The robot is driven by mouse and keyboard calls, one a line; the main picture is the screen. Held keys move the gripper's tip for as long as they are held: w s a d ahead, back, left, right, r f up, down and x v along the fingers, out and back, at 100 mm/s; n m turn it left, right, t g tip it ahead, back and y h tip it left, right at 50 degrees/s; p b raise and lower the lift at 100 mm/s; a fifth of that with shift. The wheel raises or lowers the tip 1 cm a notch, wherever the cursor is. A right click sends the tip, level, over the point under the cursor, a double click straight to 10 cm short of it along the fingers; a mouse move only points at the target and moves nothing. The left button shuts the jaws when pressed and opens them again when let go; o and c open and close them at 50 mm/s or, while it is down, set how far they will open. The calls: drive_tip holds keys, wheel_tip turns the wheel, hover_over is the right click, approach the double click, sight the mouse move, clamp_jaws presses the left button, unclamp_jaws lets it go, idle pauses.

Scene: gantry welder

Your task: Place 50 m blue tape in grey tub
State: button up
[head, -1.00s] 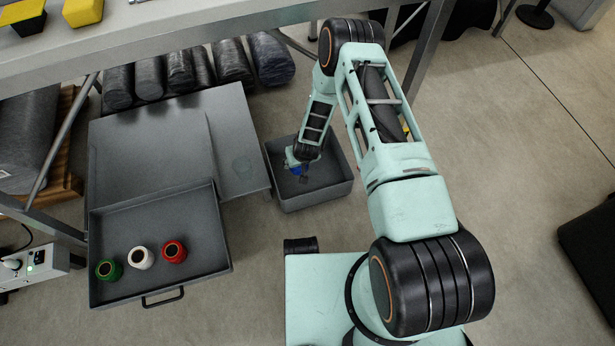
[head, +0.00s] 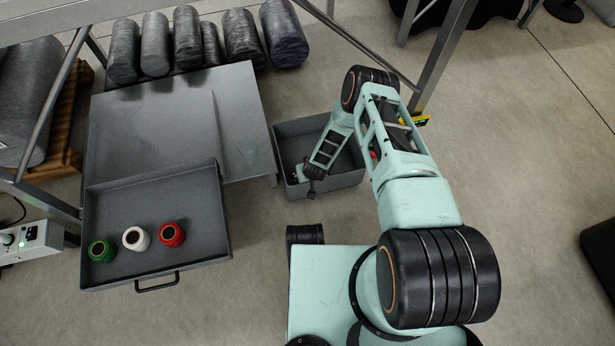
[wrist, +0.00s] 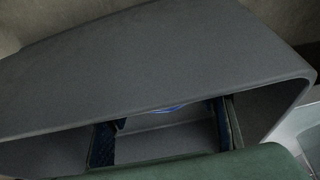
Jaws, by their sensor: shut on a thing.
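The grey tub (head: 345,181) stands on the floor to the right of the grey cabinet. My gripper (head: 312,190) is low over the tub's near side in the head view. In the wrist view its two fingers (wrist: 166,138) stand apart below the tub's rim (wrist: 160,111). A sliver of the blue tape (wrist: 166,109) shows between the fingers under that rim. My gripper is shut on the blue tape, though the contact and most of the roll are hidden. The tape cannot be made out in the head view.
An open grey drawer (head: 195,262) holds a green roll (head: 101,250), a white roll (head: 136,238) and a red roll (head: 171,234). The grey cabinet top (head: 150,120) is bare. Several dark wrapped rolls (head: 187,38) lie behind it. A metal frame leg (head: 440,60) stands behind the tub.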

drive_tip(key=shift+f, duration=0.55)
drive_tip(key=shift+f, duration=0.15)
drive_tip(key=o, duration=1.4)
drive_tip(key=shift+r, duration=0.45)
drive_tip(key=p+v, duration=0.5)
drive_tip(key=v, duration=0.6)
drive_tip(key=shift+s+d+r, duration=0.1)
drive_tip(key=shift+s+r, duration=0.05)
drive_tip(key=shift+r, duration=0.05)
